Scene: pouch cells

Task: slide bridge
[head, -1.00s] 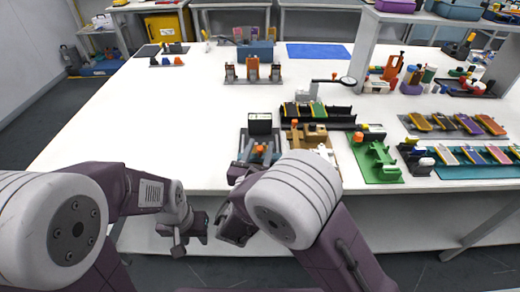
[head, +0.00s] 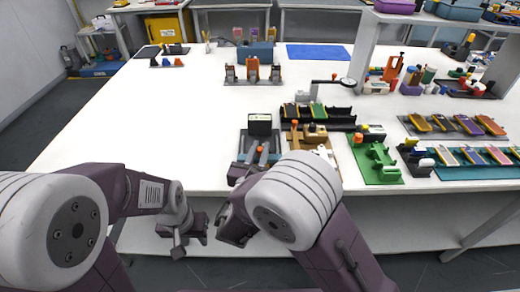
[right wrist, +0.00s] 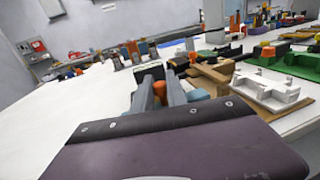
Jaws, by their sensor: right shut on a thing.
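A small fixture (head: 276,140) with grey-blue side parts stands near the table's front edge in the head view. A black block (head: 260,125) with a pale top stands at its far end, and an orange knob (head: 259,150) is in its middle. My right gripper (right wrist: 160,92) has its grey fingers on either side of the orange knob (right wrist: 160,87) in the right wrist view, shut on it. Which part carries the knob is partly hidden by the fingers. My left gripper (head: 183,238) hangs in front of the table edge, away from the fixture; its jaws are unclear.
A tan fixture (head: 315,134) and a green fixture (head: 378,165) stand close on the right. A black rack (head: 345,117) with coloured cells is behind them. A fixture with orange and brown uprights (head: 252,70) stands farther back. The white table (head: 130,120) is clear on the left.

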